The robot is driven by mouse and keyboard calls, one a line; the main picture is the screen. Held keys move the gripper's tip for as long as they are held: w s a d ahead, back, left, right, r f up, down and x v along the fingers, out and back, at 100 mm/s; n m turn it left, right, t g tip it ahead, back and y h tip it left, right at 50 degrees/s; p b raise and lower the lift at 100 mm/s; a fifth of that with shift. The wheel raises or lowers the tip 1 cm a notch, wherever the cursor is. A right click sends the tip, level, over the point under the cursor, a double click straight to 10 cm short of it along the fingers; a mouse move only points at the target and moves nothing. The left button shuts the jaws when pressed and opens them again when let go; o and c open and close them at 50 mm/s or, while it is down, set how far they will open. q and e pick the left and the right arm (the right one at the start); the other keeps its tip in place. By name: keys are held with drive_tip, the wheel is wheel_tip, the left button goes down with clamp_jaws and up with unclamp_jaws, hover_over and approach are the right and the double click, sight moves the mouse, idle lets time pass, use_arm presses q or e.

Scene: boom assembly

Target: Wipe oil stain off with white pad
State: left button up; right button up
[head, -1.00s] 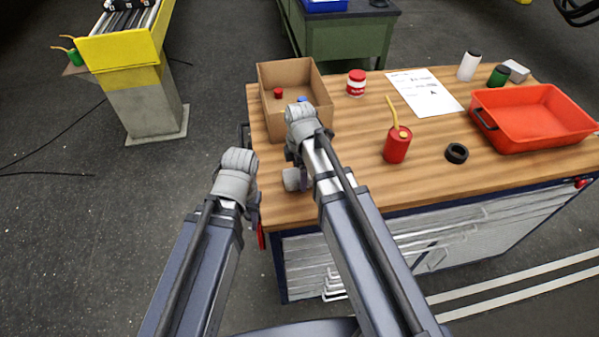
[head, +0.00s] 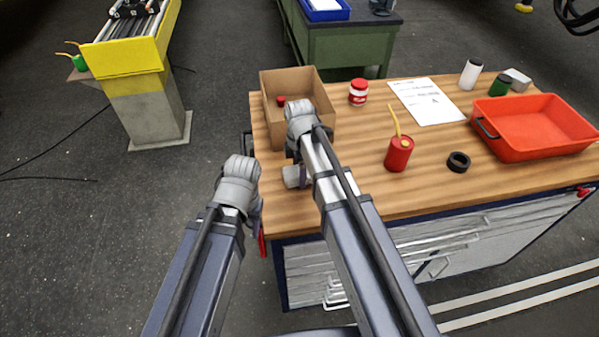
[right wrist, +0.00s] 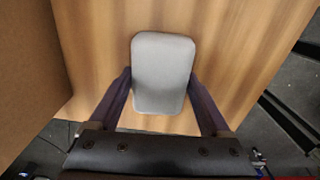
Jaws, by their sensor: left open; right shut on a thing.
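The white pad (right wrist: 163,75), a pale grey rounded block, is between the two fingers of my right gripper (right wrist: 160,84) in the right wrist view. The right gripper is shut on it, over the wooden bench top (head: 350,185). The pad also shows in the head view (head: 291,177), just in front of the cardboard box; I cannot tell whether it touches the wood. My left gripper (head: 259,215) is empty and open beside the bench's left edge, mostly hidden by its own wrist. No oil stain is visible; my right arm hides part of the bench.
The open cardboard box (head: 286,78) holds a red item (head: 281,100). A red oil can (head: 399,154), black ring (head: 459,162), red-white jar (head: 358,92), paper (head: 426,102) and red tray (head: 535,145) stand to the right. The bench's front right strip is clear.

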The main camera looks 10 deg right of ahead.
drive_tip(key=shift+r+p, duration=2.95)
drive_tip(key=shift+r, duration=0.05)
wheel_tip(320, 180, up, 3)
drive_tip(key=p, duration=0.3)
drive_tip(key=shift+r, duration=0.1)
drive_tip(key=shift+s, duration=0.1)
